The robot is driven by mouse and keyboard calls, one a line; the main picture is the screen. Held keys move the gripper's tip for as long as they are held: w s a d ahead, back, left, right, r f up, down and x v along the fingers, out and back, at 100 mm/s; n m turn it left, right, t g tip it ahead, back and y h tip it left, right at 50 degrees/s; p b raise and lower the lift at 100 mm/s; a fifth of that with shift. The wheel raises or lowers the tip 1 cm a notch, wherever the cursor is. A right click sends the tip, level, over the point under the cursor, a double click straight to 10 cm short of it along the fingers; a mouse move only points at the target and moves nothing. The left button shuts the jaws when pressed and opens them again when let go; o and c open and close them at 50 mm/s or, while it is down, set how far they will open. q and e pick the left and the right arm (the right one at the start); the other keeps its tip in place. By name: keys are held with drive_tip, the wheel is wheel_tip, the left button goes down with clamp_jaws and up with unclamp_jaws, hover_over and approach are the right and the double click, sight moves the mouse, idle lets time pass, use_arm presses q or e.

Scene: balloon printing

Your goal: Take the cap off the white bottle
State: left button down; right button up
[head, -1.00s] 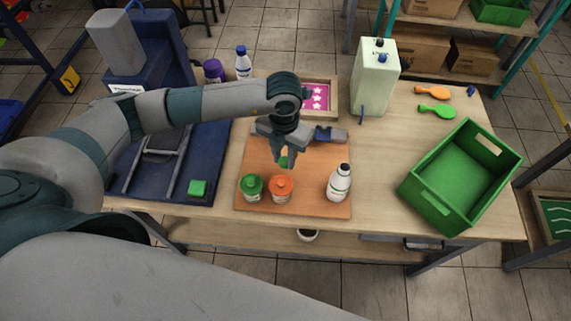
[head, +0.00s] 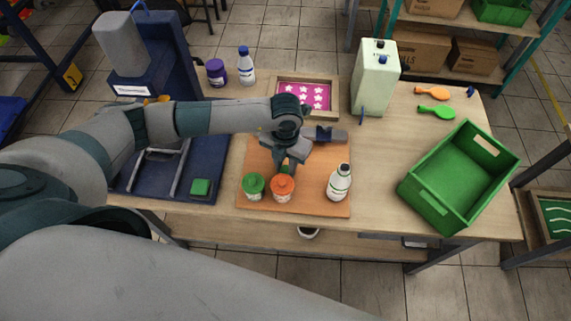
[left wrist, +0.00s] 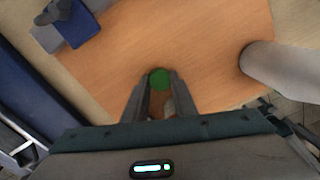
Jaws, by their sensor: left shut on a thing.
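A white bottle (head: 339,185) with a dark cap (head: 345,168) on it stands upright at the right front of the brown board (head: 318,201). Another white bottle (head: 246,69), with a blue cap, stands at the back of the table. My left gripper (head: 286,166) is over the board, left of the front bottle and just behind the orange-topped jar (head: 282,189). Its fingers are shut on a small round green thing, seen between the fingertips in the left wrist view (left wrist: 159,79). My right gripper is not in view.
A green-topped jar (head: 253,186) stands left of the orange-topped one. A green crate (head: 418,203) is at the right. A pale green canister (head: 375,82) and a framed pink screen (head: 330,111) are behind the board. Table is clear between board and crate.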

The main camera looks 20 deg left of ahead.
sight(286, 170)
use_arm(q)
drive_tip(key=shift+f, duration=0.2)
drive_tip(key=c, duration=1.5)
unclamp_jaws()
drive_tip(key=shift+o, duration=0.2)
drive_tip(key=shift+r, duration=0.15)
drive_tip(key=shift+r, duration=0.3)
wheel_tip(286, 170, up, 12)
drive_tip(key=b, duration=0.4)
drive_tip(key=shift+f, duration=0.2)
drive_tip(key=shift+s+f, duration=0.1)
drive_tip(key=shift+s, duration=0.05)
